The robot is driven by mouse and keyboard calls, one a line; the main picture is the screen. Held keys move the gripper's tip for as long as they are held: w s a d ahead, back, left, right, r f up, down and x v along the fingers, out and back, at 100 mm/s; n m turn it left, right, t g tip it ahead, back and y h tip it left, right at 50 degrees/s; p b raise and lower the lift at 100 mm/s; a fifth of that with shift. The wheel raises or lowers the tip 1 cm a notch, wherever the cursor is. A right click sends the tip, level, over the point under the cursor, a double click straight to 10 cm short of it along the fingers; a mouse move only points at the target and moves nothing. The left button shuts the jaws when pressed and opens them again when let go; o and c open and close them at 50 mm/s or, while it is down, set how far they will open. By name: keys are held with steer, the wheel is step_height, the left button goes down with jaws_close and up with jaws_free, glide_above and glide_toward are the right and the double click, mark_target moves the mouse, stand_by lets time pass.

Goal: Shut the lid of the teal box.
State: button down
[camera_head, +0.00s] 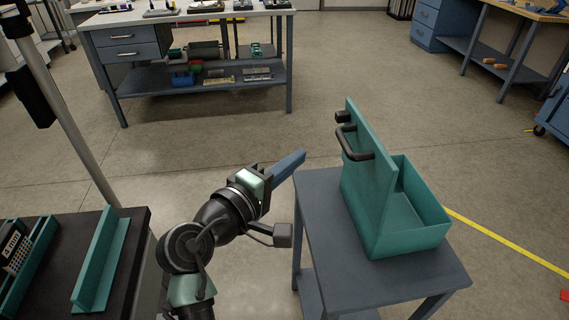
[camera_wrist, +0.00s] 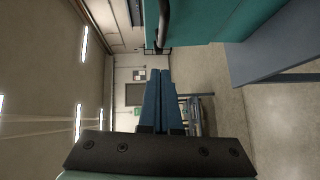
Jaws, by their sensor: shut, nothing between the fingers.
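The teal box (camera_head: 428,233) stands on a small grey table, open at the top with an empty interior. Its lid (camera_head: 367,185) stands upright along the box's left side, with a dark handle (camera_head: 347,143) on its left face. My gripper (camera_head: 303,154) is shut and empty, to the left of the lid and apart from it. In the wrist view, my gripper's blue fingers (camera_wrist: 160,75) are together, and the teal lid (camera_wrist: 215,20) with its dark handle (camera_wrist: 163,22) shows at the upper right.
The small grey table (camera_head: 403,291) has a bare strip in front of the box. A dark surface with teal trays (camera_head: 101,262) lies at lower left. A workbench (camera_head: 190,17) stands behind. Open floor lies between.

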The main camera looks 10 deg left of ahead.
mark_target(340, 140)
steer(key=shift+w+d+f, duration=0.2)
steer(key=shift+w+d, duration=1.2)
steer(key=shift+d, duration=0.1)
steer(key=shift+w+d+f, duration=0.2)
steer(key=shift+w+d, duration=1.15)
steer(key=shift+d, duration=0.1)
steer(key=shift+p, duration=0.3)
